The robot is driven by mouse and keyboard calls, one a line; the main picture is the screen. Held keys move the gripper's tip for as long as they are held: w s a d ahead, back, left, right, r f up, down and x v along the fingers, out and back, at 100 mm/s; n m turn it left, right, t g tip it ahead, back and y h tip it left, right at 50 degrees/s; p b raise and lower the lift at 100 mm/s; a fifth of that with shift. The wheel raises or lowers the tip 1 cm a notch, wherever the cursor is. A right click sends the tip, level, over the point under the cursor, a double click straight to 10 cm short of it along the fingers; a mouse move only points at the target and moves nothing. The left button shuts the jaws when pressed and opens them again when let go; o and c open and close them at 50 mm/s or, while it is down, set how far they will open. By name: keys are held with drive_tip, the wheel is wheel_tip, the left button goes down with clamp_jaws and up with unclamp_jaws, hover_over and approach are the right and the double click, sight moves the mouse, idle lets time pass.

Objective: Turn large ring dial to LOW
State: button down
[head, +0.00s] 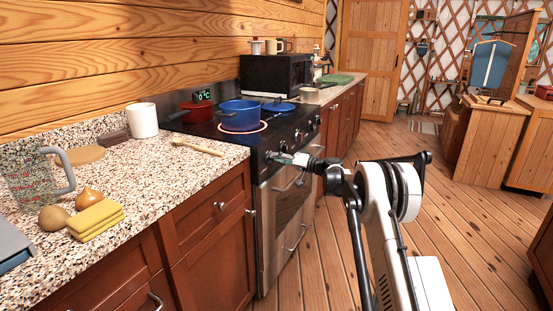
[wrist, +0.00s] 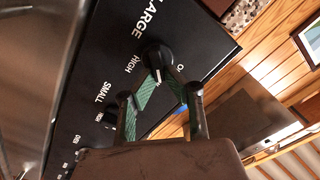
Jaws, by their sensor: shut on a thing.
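The large ring dial (wrist: 156,55) is a black knob on the stove's black control panel, under the white word LARGE in the wrist view. HIGH is printed to its left, and a partly hidden label starting with O is to its right. A white mark shows on the knob between my fingers; its exact setting is hard to read, and no LOW label is visible. My gripper (wrist: 161,77) has its green-padded fingers closed on the knob. In the head view my gripper (head: 277,156) reaches the stove's (head: 285,190) front panel from the right.
A blue pot (head: 240,114) stands on a glowing red burner ring. A red pot (head: 195,112) and a blue lid (head: 279,107) are also on the cooktop. A smaller knob (wrist: 109,117) marked SMALL is close by on the panel. The wooden floor (head: 335,245) before the stove is clear.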

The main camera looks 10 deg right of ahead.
idle(0.3)
drive_tip(key=c, duration=1.8)
unclamp_jaws()
drive_tip(key=shift+d, duration=0.1)
drive_tip(key=v, duration=1.2)
drive_tip(key=shift+s, duration=0.1)
drive_tip(key=shift+r, duration=0.1)
